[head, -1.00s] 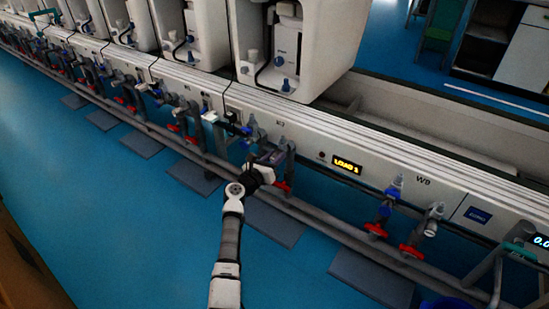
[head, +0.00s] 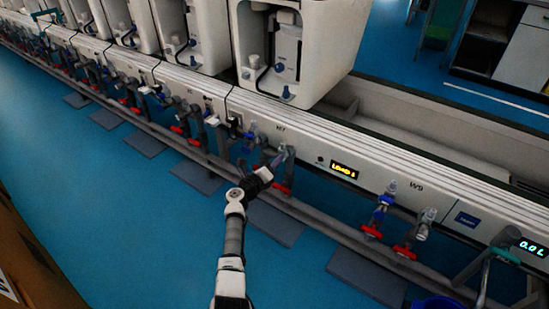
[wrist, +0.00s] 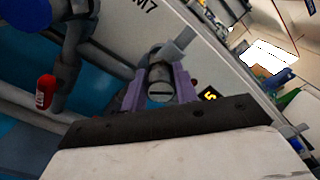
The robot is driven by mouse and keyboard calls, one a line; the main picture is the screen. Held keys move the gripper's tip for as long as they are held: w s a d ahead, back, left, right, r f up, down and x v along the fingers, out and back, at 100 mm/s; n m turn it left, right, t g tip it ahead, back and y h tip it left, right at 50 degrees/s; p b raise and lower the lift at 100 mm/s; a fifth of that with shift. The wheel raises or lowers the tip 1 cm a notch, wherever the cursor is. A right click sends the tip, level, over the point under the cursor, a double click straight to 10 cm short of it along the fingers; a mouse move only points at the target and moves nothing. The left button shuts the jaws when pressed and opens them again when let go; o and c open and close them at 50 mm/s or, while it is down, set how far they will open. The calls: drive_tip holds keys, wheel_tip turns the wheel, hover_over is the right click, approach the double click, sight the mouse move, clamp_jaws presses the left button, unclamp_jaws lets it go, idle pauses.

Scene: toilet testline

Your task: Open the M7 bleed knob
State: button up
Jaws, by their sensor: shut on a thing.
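The M7 label (wrist: 146,5) is on the white panel at the top of the wrist view. Below it, a grey round knob (wrist: 160,88) with a slot across its end face sits between the two purple fingers of my gripper (wrist: 158,95). The fingers are shut on it, one on each side. A grey stem leads from it up toward the panel. In the head view my gripper (head: 276,163) reaches the grey fitting at the M7 station. The knob itself is mostly hidden there by the fingers.
A red valve handle (head: 281,189) hangs just below my gripper. A blue tap (head: 252,138) is close on its left. A yellow lit display (head: 344,171) is to the right, then more taps with red handles (head: 372,231). The blue floor in front is open.

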drive_tip(key=n+p, duration=0.3)
drive_tip(key=n, duration=0.2)
drive_tip(key=shift+r+n, duration=0.1)
drive_tip(key=shift+n, duration=0.2)
drive_tip(key=n+p, duration=0.1)
drive_tip(key=n, duration=0.1)
drive_tip(key=n+p, duration=0.1)
drive_tip(key=n, duration=0.1)
drive_tip(key=shift+f+n, duration=0.2)
drive_tip(key=shift+n, duration=0.2)
drive_tip(key=shift+n+p, duration=0.3)
drive_tip(key=o, duration=1)
drive_tip(key=shift+f, duration=0.1)
drive_tip(key=p+v, duration=0.4)
drive_tip(key=v, duration=0.9)
drive_tip(key=shift+s+a, duration=0.25)
drive_tip(key=shift+s, duration=0.05)
